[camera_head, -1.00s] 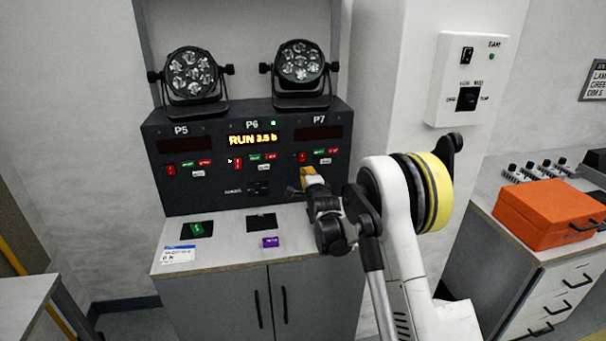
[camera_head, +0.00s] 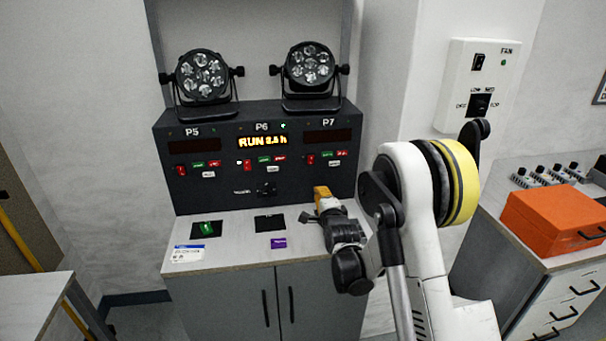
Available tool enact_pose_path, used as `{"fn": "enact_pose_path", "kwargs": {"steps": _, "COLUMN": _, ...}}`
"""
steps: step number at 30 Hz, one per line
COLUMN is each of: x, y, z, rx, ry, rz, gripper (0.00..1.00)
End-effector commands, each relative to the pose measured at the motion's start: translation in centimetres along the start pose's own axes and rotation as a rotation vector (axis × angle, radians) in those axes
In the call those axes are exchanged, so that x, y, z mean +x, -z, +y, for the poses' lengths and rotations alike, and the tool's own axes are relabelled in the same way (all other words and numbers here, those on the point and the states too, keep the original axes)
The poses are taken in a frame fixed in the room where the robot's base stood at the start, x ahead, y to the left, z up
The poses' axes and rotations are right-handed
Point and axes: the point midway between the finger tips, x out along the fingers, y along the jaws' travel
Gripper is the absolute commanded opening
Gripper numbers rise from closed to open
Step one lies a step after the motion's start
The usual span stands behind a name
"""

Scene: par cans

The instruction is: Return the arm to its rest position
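My arm stands at the right of the picture, folded at a joint with a yellow band. My gripper (camera_head: 322,196) is at its end, low over the right part of the bench top (camera_head: 230,248), in front of the P7 section of the black panel. A yellow-orange part shows at its tip. Its fingers are too small and turned away to tell whether they are open or shut. The panel (camera_head: 220,195) has P5, P6 and P7 sections. The P6 display (camera_head: 262,141) is lit and reads RUN with a number; P5 and P7 displays are dark.
Two par cans (camera_head: 203,76) (camera_head: 309,65) stand on the panel top. A white FAN box (camera_head: 478,85) is on the wall. An orange case (camera_head: 555,220) sits on the right cabinet.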

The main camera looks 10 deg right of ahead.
Motion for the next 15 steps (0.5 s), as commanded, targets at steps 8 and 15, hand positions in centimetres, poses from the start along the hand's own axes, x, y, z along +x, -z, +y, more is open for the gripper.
{"fn": "enact_pose_path", "kwargs": {"steps": 8, "x": -6.0, "y": -0.3, "z": -6.2, "rx": -0.304, "ry": -0.156, "rz": -0.04, "gripper": 0.0}}
{"fn": "enact_pose_path", "kwargs": {"steps": 15, "x": -15.8, "y": -0.6, "z": -9.5, "rx": -0.652, "ry": -0.323, "rz": -0.138, "gripper": 0.0}}
